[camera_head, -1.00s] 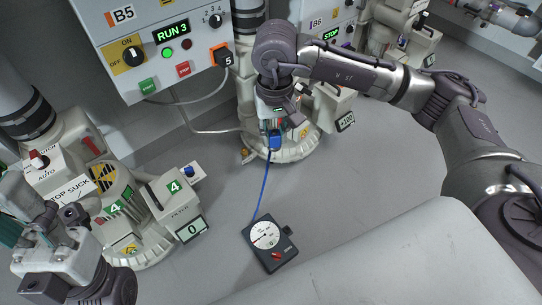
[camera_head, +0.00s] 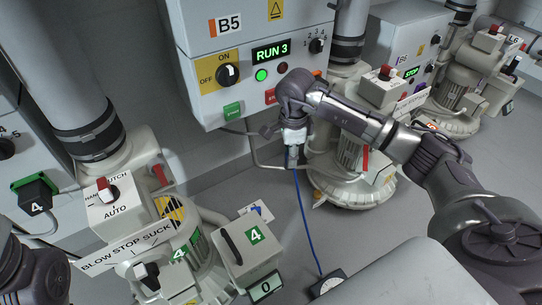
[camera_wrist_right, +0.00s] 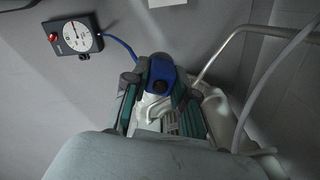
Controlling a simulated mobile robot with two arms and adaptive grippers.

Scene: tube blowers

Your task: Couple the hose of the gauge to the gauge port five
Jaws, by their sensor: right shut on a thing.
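The gauge (camera_head: 328,283) lies on the floor at the bottom of the head view, partly hidden by my pale body. Its dial and black case show whole in the wrist view (camera_wrist_right: 75,35). The blue hose (camera_head: 306,220) runs from the gauge up to my right gripper (camera_head: 294,158). This gripper is shut on the blue hose end (camera_wrist_right: 160,72), held above the floor left of the blower under cabinet B5 (camera_head: 350,175). I cannot make out gauge port five; my arm covers part of that blower.
Cabinet B5 (camera_head: 210,60), showing RUN 3, hangs behind my right arm. Blower 4 (camera_head: 130,215) with its filter box (camera_head: 243,252) stands at the left. A grey pipe (camera_head: 255,152) runs low on the wall. Floor shows between the blowers.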

